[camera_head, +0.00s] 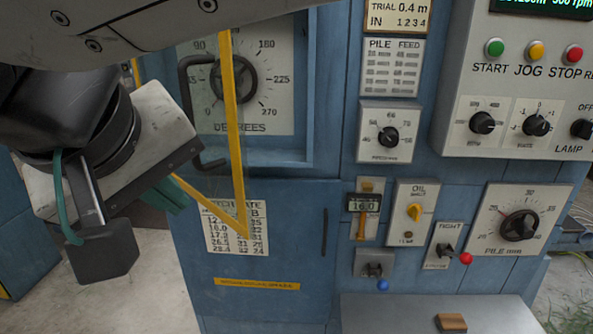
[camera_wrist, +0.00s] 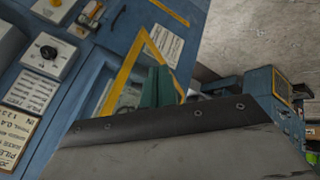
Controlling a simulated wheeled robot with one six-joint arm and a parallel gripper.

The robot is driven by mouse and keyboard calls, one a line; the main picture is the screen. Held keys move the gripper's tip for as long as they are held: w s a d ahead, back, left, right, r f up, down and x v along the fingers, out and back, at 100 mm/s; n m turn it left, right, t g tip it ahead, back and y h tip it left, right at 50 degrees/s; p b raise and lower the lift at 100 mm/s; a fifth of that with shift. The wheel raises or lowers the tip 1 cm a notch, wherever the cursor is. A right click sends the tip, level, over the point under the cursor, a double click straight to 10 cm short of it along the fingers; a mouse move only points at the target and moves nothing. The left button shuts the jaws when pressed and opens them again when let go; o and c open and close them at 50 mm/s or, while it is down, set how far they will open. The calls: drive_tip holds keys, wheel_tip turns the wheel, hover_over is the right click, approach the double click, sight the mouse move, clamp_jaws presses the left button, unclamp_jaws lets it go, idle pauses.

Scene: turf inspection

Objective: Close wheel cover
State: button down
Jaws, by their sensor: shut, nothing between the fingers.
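The wheel cover (camera_head: 240,130) is a clear panel with a yellow frame, standing ajar at an angle in front of the blue cabinet. A black bar handle (camera_head: 186,100) sits near its edge. Behind it is a dial marked DEGREES with a black knob (camera_head: 233,80). My gripper (camera_head: 172,196) has green fingers, shut and empty, by the cover's lower part and below the handle. Its body hides the cover's left part. In the wrist view the green fingers (camera_wrist: 156,86) overlap the yellow frame (camera_wrist: 129,68); I cannot tell whether they touch it.
A grey control box (camera_head: 520,75) juts out at upper right. A grey ledge (camera_head: 400,312) is at the bottom. Concrete floor shows at left.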

drive_tip(key=w+d+f, duration=0.1)
drive_tip(key=w+f, duration=0.1)
drive_tip(key=w, duration=0.1)
drive_tip(key=w+d+f, duration=0.1)
drive_tip(key=w+f, duration=0.1)
drive_tip(key=f, duration=0.1)
drive_tip(key=w+f, duration=0.2)
drive_tip(key=w, duration=0.1)
drive_tip(key=shift+w+d+f, duration=0.25)
drive_tip(key=shift+w+d, duration=0.05)
drive_tip(key=shift+d, duration=0.1)
